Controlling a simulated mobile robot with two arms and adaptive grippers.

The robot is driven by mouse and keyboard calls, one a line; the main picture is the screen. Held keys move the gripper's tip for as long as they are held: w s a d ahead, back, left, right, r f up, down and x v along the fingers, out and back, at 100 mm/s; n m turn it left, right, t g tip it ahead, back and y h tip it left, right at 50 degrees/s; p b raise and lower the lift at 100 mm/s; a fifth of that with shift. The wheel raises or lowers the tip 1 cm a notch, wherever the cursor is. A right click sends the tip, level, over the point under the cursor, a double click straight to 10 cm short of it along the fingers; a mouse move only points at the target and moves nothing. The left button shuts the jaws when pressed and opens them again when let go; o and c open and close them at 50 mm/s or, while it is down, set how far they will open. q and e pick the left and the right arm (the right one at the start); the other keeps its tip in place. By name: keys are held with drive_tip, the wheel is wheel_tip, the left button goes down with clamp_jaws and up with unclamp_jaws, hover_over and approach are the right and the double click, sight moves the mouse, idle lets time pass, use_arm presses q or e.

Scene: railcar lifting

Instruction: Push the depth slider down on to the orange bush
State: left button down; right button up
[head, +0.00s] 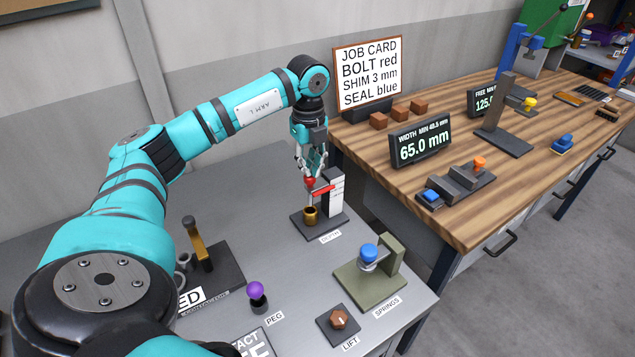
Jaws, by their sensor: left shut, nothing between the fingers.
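The depth gauge stands on a dark base plate (333,228) on the grey bench, with a white upright scale (336,190) at its back right. The red depth slider (321,192) reaches out from the upright, with a red knob (310,182) at its left. The orange-brown bush (310,215) stands on the base below the slider's left part. My left gripper (311,174) comes down from above with its fingers shut and empty, right at the red knob. I cannot tell whether it touches. My right gripper is out of view.
A green spring fixture (372,284) with a blue knob, a lift knob (339,318) and a purple-topped peg (257,293) stand nearer on the grey bench. A wooden bench (460,220) to the right holds a 65.0 mm display (420,146) and a job card (369,73).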

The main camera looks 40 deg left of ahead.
use_arm(q)
drive_tip(key=shift+f+b, duration=0.6)
drive_tip(key=shift+f, duration=0.6)
drive_tip(key=shift+r, duration=0.1)
wheel_tip(320, 180, up, 8)
drive_tip(key=p, duration=0.6)
idle(0.6)
